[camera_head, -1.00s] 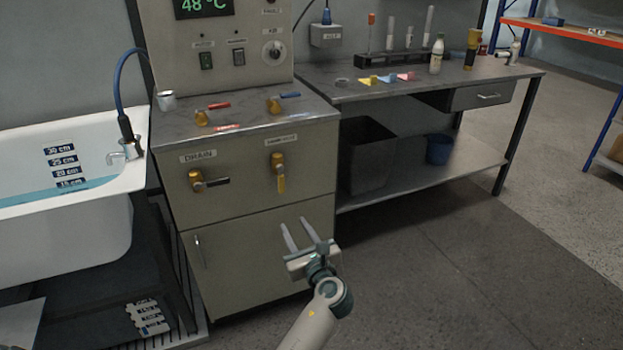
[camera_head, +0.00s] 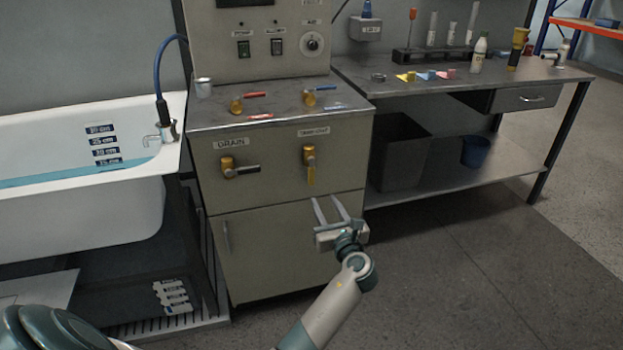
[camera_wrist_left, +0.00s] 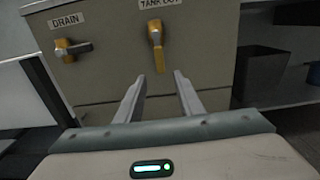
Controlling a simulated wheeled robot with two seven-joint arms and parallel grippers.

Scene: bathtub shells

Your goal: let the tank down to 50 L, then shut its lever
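The lever under the "TANK OUT" label (camera_wrist_left: 160,4) is a brass valve with a yellow handle (camera_head: 310,168) hanging straight down on the cabinet front. It also shows in the left wrist view (camera_wrist_left: 157,45), above and between my fingers. The drain lever (camera_head: 238,169), with a dark handle pointing right, sits to its left. My left gripper (camera_head: 331,208) is open and empty, in front of the cabinet's lower door, below the tank lever and apart from it. The tank and any litre reading cannot be made out. My right gripper is not in view.
The bathtub (camera_head: 90,185) holds water at the left, with a depth scale (camera_head: 103,145) inside. Red and blue levers lie on the cabinet top (camera_head: 270,110). A workbench (camera_head: 440,86) with bottles stands at the right. The floor in front (camera_head: 460,270) is clear.

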